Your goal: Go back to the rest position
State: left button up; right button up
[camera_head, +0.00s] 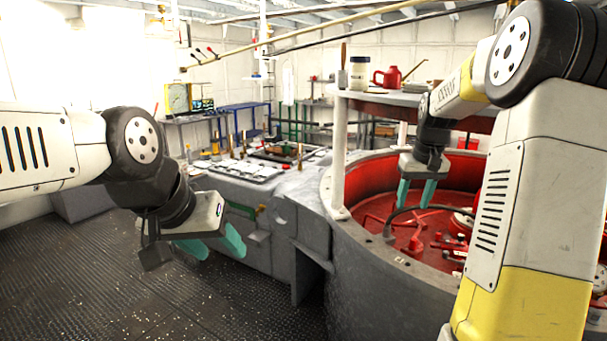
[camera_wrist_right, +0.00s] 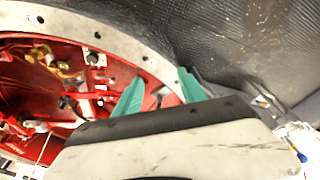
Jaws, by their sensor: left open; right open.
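My left gripper (camera_head: 217,243) hangs over the riveted floor at the left in the head view. Its teal fingers are apart, with nothing between them. My right gripper (camera_head: 415,193) points down over the red inside of the round grey tub. Its teal fingers are apart and empty. In the right wrist view the two teal fingers of the right gripper (camera_wrist_right: 160,92) show in front of the tub's grey rim, spread with a gap between them. Neither gripper touches anything that I can see.
The round tub's bolted grey rim (camera_head: 372,250) surrounds red fittings. A shelf above it holds a red jug (camera_head: 387,77) and a pale jar (camera_head: 358,73). A grey bench (camera_head: 283,200) with trays stands in the middle. The dark riveted floor (camera_head: 150,295) at lower left is clear.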

jog(key=s+a+r+t, duration=0.1)
jog(key=s+a+r, duration=0.2)
jog(key=s+a, duration=0.3)
jog(key=s+a+r+t, duration=0.1)
jog(key=s+a+r, duration=0.25)
jog(key=s, duration=0.45)
jog(key=s+a+f+y, duration=0.1)
jog(key=s+a, duration=0.1)
jog(key=s, duration=0.4)
jog(key=s+a+f+t+y, duration=0.1)
jog(key=s+a, duration=0.2)
jog(key=s, duration=0.4)
jog(key=shift+t, duration=0.3)
